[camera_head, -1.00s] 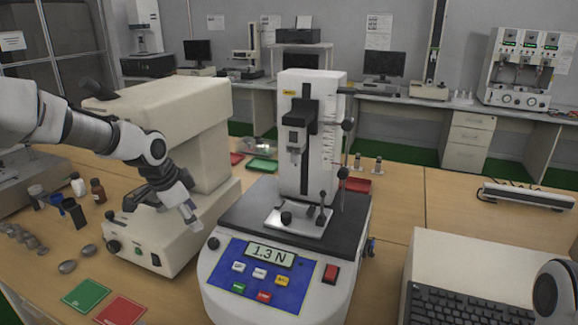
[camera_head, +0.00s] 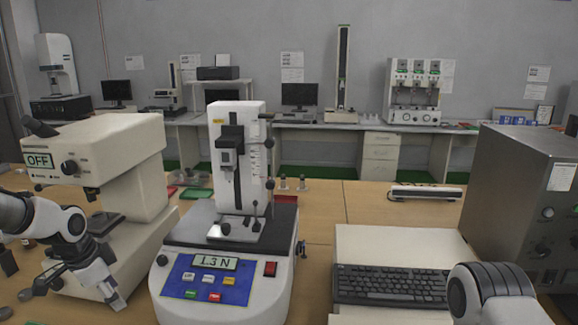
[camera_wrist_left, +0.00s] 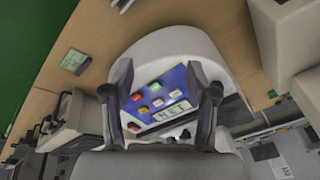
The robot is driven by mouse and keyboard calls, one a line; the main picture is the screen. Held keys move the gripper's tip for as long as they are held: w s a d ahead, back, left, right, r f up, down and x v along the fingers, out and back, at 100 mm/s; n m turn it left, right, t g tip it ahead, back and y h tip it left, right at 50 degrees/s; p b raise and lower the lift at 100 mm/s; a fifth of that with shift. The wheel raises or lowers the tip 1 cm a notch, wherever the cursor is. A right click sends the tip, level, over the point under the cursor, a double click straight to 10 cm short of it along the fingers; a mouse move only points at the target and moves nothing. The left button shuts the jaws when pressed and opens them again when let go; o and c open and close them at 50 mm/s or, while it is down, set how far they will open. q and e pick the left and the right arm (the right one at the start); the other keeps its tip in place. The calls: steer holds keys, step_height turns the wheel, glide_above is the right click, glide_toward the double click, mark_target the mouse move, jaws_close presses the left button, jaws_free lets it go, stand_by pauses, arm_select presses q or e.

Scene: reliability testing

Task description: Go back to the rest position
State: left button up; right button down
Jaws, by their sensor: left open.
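My left gripper (camera_head: 113,298) hangs at the lower left of the head view, in front of the cream microscope-like instrument (camera_head: 112,138) and left of the force tester (camera_head: 238,150). In the left wrist view its two fingers (camera_wrist_left: 158,68) stand wide apart with nothing between them. The tester's blue control panel (camera_wrist_left: 158,100) shows beyond the fingers. In the head view the panel's display (camera_head: 215,263) reads 1.3 N. A white and grey link of my right arm shows at the lower right; its gripper is out of view.
A keyboard (camera_head: 390,285) lies in front of a cream unit at centre right. A grey metal cabinet (camera_head: 525,200) stands at the right. A white power strip (camera_head: 425,192) lies on the wooden table (camera_head: 335,205), with free room around it. Benches with monitors line the back wall.

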arm_select(q)
steer(key=s+d+f+g, duration=0.35)
steer(key=s+f, duration=0.45)
steer(key=f, duration=0.4)
steer(key=s+d+f+g, duration=0.3)
steer(key=s+d+f, duration=0.2)
steer(key=s+f, duration=0.45)
steer(key=s+d+f+n, duration=0.3)
steer(key=s+d+f, duration=0.15)
steer(key=s, duration=0.45)
steer(key=s+d+f+n, duration=0.3)
steer(key=s+f, duration=0.3)
steer(key=s, duration=0.3)
steer(key=w+n+t, duration=0.1)
steer(key=w+a+n+t, duration=0.1)
steer(key=w+r+n+t+y, duration=0.1)
steer(key=n, duration=0.1)
steer(key=shift+w+a+t, duration=0.15)
steer(key=shift+w+t, duration=0.1)
steer(key=shift+w, duration=0.15)
